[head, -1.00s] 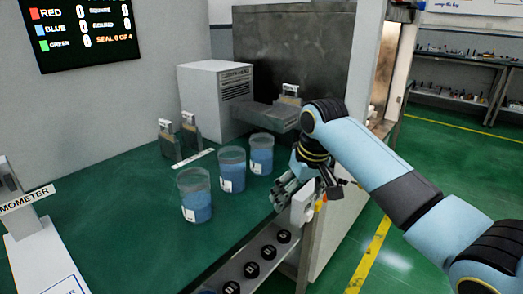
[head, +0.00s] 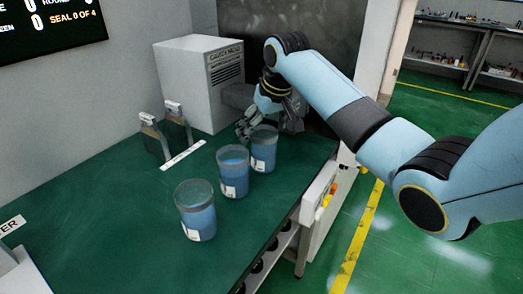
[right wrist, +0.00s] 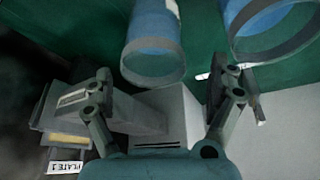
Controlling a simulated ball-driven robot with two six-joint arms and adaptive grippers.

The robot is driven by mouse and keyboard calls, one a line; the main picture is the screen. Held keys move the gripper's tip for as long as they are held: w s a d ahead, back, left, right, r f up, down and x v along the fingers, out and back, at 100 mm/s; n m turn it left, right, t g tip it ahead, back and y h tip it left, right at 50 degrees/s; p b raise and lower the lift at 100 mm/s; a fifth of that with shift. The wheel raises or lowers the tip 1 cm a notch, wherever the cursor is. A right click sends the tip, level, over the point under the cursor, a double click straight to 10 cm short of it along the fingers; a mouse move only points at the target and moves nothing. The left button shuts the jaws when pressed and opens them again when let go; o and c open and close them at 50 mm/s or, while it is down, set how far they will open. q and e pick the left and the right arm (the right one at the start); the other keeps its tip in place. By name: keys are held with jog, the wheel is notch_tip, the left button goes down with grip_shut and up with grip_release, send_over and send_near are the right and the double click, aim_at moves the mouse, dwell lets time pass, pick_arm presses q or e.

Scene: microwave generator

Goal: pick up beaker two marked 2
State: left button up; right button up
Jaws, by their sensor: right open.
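Three clear beakers of blue liquid stand in a slanting row on the green bench: a front one (head: 196,212), a middle one (head: 233,174) and a back one (head: 264,152). Each has a white label, but the marks are too small to read, so I cannot tell which is beaker two. My right gripper (head: 246,128) is open and empty, just above and behind the back beaker. In the right wrist view, one beaker (right wrist: 153,42) lies ahead between the open fingers (right wrist: 163,88), and another (right wrist: 268,28) is at the upper right. My left gripper is not in view.
A white-grey box unit (head: 198,82) stands behind the beakers. Small metal holders (head: 165,135) and a white label strip (head: 184,155) are to their left. The green bench (head: 120,220) is clear at front left; its right edge is close to the beakers.

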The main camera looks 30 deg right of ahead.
jog(key=shift+w+f, duration=0.2)
jog(key=shift+f, duration=0.25)
jog(key=shift+w+f, duration=0.1)
jog(key=shift+f, duration=0.2)
jog(key=x, duration=0.5)
jog(key=shift+d, duration=0.35)
jog(key=shift+c, duration=0.8)
jog(key=c, duration=0.5)
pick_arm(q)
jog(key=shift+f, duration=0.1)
pick_arm(e)
jog(key=c, duration=0.8)
jog(key=shift+o, duration=0.2)
